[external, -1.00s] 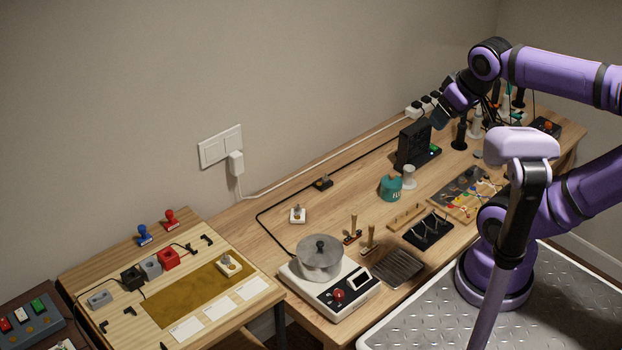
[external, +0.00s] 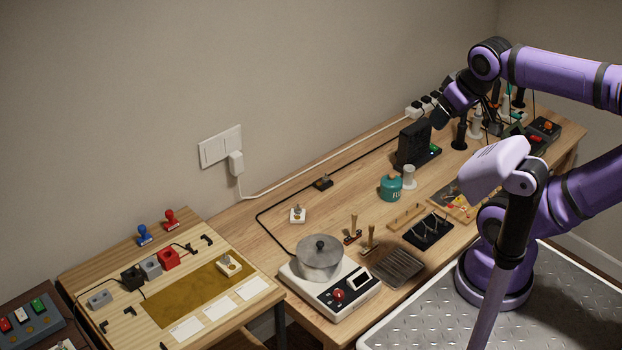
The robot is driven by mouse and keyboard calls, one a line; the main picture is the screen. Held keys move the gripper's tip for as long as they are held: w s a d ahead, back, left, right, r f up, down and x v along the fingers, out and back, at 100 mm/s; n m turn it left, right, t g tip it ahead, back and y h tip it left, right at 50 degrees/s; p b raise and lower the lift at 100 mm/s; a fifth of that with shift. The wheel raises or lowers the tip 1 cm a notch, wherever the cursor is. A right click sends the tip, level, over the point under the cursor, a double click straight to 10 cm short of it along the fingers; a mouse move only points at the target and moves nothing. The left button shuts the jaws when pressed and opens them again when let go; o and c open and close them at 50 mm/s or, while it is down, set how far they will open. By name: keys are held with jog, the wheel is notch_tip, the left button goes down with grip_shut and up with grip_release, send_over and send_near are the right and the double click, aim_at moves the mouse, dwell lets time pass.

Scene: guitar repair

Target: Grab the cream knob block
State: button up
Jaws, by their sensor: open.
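Two small cream blocks with knobs on top are in the external view. Another cream knob block (external: 229,265) sits on the mustard mat (external: 185,297) of the lower table at left. I cannot tell which one is meant. My gripper (external: 441,118) is up over the far right of the bench, well away from both blocks. It is open; its fingers are small and dark here, and I see nothing held.
A teal canister (external: 391,187) and a black upright stand (external: 412,145) are near my gripper. Blue (external: 144,235) and red (external: 170,219) stamps stand behind the mat.

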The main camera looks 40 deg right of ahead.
jog(key=shift+o, duration=0.5)
